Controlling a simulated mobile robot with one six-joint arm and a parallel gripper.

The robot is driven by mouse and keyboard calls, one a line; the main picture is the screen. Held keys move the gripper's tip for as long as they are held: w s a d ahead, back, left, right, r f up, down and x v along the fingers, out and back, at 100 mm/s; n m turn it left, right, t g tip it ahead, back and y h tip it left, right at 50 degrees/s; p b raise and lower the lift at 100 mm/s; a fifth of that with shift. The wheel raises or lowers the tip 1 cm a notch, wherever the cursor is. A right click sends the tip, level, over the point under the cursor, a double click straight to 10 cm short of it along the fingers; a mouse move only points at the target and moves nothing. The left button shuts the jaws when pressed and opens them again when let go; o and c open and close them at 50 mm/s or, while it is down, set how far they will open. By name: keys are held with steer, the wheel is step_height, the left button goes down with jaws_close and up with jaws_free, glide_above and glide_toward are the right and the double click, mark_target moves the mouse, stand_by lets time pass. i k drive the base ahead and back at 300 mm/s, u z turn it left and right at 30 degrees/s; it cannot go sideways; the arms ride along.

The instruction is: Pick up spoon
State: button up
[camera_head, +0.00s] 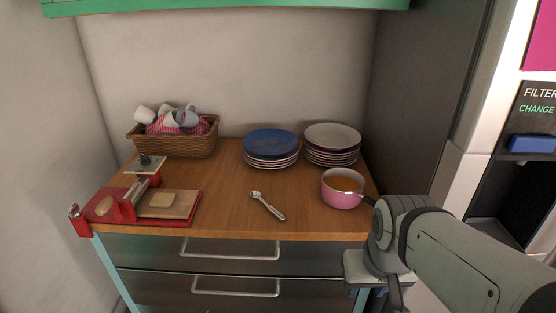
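A metal spoon (267,206) lies on the wooden top of a drawer cabinet. Its bowl end points up and left, and its handle end points down and right toward the front edge. The wood around it is bare. My arm comes in from the lower right, in front of the cabinet's right corner. Part of my arm's end shows at the lower right, apart from the spoon, but the fingertips cannot be made out.
A pink pan (342,194) stands right of the spoon. Plate stacks, one topped blue (270,142) and one topped grey (332,137), stand behind. A red slicer-like device (122,208) is at left. A wicker basket (205,146) of cups is back left. A green shelf (230,5) overhangs.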

mark_target(255, 195)
steer(key=z, duration=0.4)
steer(key=k, duration=1.25)
steer(key=z, duration=0.1)
steer(key=i, duration=0.6)
steer(key=u, duration=0.65)
steer(key=i, duration=1.45)
steer(key=z, duration=0.6)
